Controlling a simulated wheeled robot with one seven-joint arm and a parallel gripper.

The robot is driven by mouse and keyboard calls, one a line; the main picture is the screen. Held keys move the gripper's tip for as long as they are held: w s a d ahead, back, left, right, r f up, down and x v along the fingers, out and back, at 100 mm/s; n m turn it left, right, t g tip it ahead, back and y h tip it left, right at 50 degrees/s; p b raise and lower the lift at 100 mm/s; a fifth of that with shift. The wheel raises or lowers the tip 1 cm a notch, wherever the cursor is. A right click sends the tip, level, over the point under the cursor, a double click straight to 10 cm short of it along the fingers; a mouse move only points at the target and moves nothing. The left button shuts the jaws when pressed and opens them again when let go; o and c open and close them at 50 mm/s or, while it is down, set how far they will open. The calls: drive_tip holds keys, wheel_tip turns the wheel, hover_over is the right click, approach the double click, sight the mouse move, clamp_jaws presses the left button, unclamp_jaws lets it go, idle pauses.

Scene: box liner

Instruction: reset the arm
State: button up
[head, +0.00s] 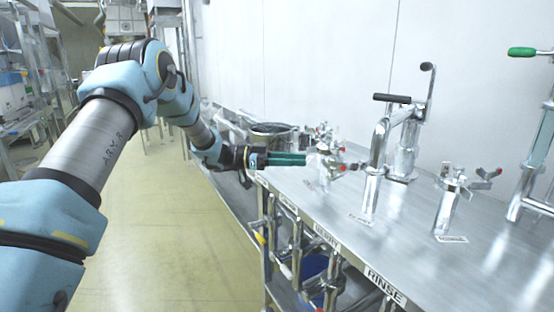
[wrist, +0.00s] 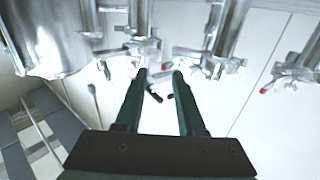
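My arm reaches forward from the left in the head view, and my gripper (head: 305,159) extends over the left edge of the steel counter (head: 325,207). In the wrist view my gripper (wrist: 157,75) shows two dark green fingers standing apart with a gap between them. Nothing is held between the fingers. Metal taps with red tips (head: 330,155) stand just beyond the fingertips in the head view. Whether the fingers touch them cannot be told.
A metal pot (head: 273,133) stands at the counter's far left end; it also shows in the wrist view (wrist: 50,40). Upright steel fittings with a black handle (head: 392,98) and a green handle (head: 522,51) rise on the right. The floor (head: 165,220) left of the counter is clear.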

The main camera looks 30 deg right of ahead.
drive_tip(key=w+a+r+n+t+h, duration=0.1)
drive_tip(key=w+a+r+n+t, duration=0.1)
drive_tip(key=w+a+n+t, duration=0.4)
drive_tip(key=w+a+r+n+t, duration=0.1)
drive_tip(key=w+n+t, duration=0.1)
drive_tip(key=w+t, duration=0.65)
drive_tip(key=w+a+f+n+t+y, duration=0.1)
drive_tip(key=w+a+n+t+y, duration=0.25)
drive_tip(key=a, duration=0.55)
drive_tip(key=w+a+n+t+y, duration=0.2)
drive_tip(key=w+a+n+y, duration=0.15)
drive_tip(key=a, duration=0.45)
drive_tip(key=s+a+f+n+g+y, duration=0.1)
drive_tip(key=s+a+f+n+y, duration=0.15)
drive_tip(key=a, duration=0.55)
drive_tip(key=s+a+f+n+y, duration=0.1)
drive_tip(key=s+a+n+y, duration=0.2)
drive_tip(key=a, duration=0.6)
drive_tip(key=s+a+f+n+g, duration=0.1)
drive_tip(key=s+a+g, duration=0.1)
drive_tip(key=s, duration=0.5)
drive_tip(key=s+a+f+n+g+y, duration=0.1)
drive_tip(key=s+a+g, duration=0.1)
drive_tip(key=s+a, duration=0.3)
drive_tip(key=s+a+f+n+g+y, duration=0.1)
drive_tip(key=s+a+n+g, duration=0.1)
drive_tip(key=s, duration=0.6)
drive_tip(key=shift+s+a+f+p, duration=0.15)
drive_tip(key=shift+s+a+p, duration=0.25)
drive_tip(key=shift+a, duration=0.35)
